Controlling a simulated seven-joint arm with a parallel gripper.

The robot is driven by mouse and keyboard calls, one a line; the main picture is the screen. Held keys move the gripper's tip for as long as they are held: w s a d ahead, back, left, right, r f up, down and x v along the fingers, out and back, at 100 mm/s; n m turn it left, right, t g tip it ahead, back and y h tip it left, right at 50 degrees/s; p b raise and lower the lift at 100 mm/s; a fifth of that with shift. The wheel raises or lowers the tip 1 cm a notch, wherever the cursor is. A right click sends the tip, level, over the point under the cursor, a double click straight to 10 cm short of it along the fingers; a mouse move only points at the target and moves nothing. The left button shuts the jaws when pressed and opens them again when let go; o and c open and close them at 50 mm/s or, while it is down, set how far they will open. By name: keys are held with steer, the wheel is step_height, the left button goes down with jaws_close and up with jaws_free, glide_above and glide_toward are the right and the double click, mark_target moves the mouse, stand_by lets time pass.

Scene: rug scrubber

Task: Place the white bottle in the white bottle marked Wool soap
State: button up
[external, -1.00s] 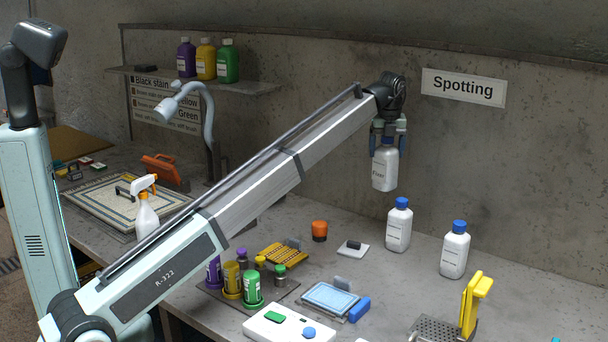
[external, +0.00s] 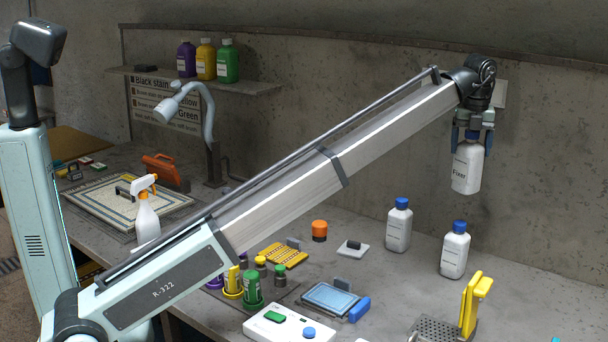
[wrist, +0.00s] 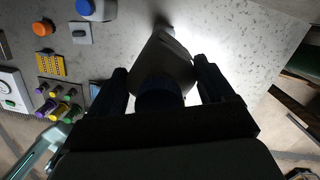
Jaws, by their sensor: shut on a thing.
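My gripper (external: 472,143) is shut on a white bottle (external: 466,172), held in the air at the upper right, well above the table and near the wall. The bottle hangs nearly upright, with a dark word on its label that looks like "Fixer". In the wrist view the held bottle (wrist: 165,68) sits between my two dark fingers. Two other white bottles with blue caps stand upright on the table: a left one (external: 398,230) and a right one (external: 454,255), below my gripper. Their label words are too small to read.
A yellow tool on a dark perforated base (external: 438,328) stands at the front right. The table right of the bottles looks clear.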

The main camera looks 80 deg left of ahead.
mark_target(473, 132)
steer(key=shift+f, duration=4.8)
steer(key=o, duration=1.8)
steer(key=shift+f, duration=0.1)
steer(key=r, duration=0.4)
steer(key=d+r, duration=0.1)
steer(key=r, duration=0.7)
steer(key=shift+s+d+r, duration=0.1)
steer(key=shift+s+d, duration=0.2)
steer(key=shift+s, duration=0.05)
